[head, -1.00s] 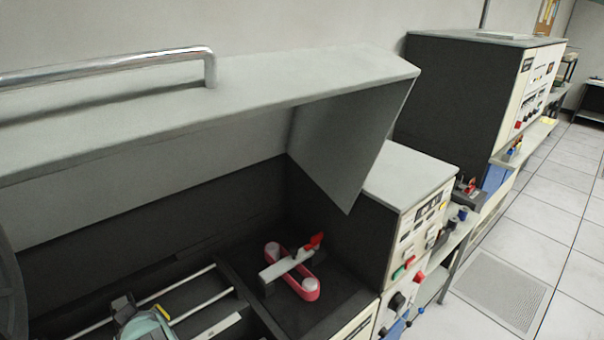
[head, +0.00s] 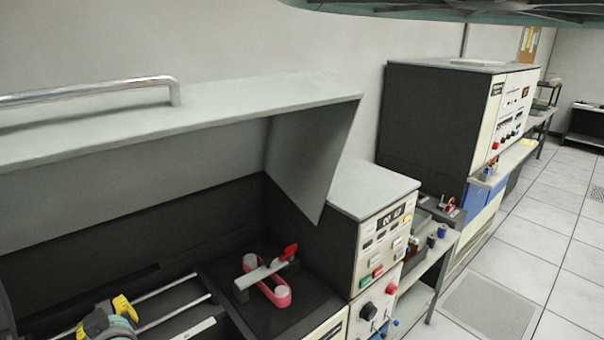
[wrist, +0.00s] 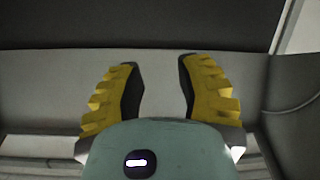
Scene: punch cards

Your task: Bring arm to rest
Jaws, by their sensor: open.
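My gripper (wrist: 160,85) shows in the wrist view with its two yellow ribbed fingers spread apart and nothing between them. Behind the fingers are a grey panel and a dark surface. In the head view my gripper (head: 108,312) is at the lower left, partly cut off by the bottom edge, beside the pale rails inside the open machine. It appears apart from the pink belt and the lever with the red handle.
The raised grey lid (head: 200,115) with a chrome handle (head: 90,92) overhangs the machine. A pink belt (head: 268,284) and a red-handled lever (head: 265,272) are inside. A control box (head: 385,235) stands right. Tiled floor (head: 490,305) is clear. A dark shape crosses the top edge.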

